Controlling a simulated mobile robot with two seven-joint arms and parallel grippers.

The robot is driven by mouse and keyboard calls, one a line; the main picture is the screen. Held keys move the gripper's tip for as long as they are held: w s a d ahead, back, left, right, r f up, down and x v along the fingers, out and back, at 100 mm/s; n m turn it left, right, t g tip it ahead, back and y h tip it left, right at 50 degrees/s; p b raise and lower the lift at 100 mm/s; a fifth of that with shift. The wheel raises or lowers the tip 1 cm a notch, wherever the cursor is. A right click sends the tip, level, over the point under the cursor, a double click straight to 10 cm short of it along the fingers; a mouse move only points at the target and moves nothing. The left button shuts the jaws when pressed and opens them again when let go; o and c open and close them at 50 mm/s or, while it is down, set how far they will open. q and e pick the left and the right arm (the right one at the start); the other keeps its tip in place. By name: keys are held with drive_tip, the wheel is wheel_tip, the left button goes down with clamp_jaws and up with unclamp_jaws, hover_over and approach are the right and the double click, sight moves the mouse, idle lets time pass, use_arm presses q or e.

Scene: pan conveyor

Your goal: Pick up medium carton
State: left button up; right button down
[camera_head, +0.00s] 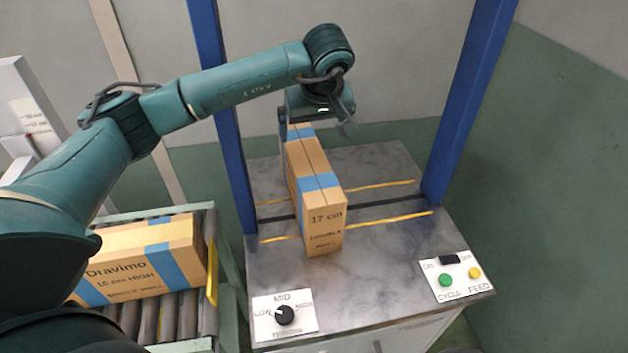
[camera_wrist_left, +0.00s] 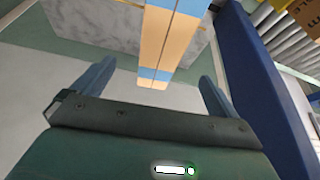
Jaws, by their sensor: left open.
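A tall, narrow brown carton (camera_head: 310,185) with blue tape, marked "17 cm", stands upright on the grey machine table. My left gripper (camera_head: 316,122) is open at the carton's far end, with one finger on each side of it. In the left wrist view the carton (camera_wrist_left: 166,45) runs between the open fingers of the gripper (camera_wrist_left: 155,80), with gaps at both sides. Contact is not visible. A second carton (camera_head: 140,262), marked "Dravimo" and "16 cm high", lies on the rollers at left. No label reads "medium". My right gripper is out of view.
The table (camera_head: 385,285) has two blue posts (camera_head: 468,100) beside it, a dial panel (camera_head: 285,314) reading "MID" and a button panel (camera_head: 457,276). The roller conveyor (camera_head: 180,318) with a yellow bar stands left.

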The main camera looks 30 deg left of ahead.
sight(307, 156)
use_arm(q)
drive_tip(key=x, duration=0.5)
drive_tip(key=shift+f, duration=0.2)
drive_tip(key=shift+s+p+x, duration=0.2)
drive_tip(key=shift+p+x, duration=0.25)
drive_tip(key=shift+x, duration=0.9)
drive_tip(key=shift+s+p+x, duration=0.15)
drive_tip(key=shift+p+x, duration=0.3)
drive_tip(key=shift+x, duration=0.95)
drive_tip(key=shift+f, duration=0.1)
drive_tip(key=c, duration=2)
drive_tip(key=shift+w, duration=0.1)
drive_tip(key=shift+r, duration=0.25)
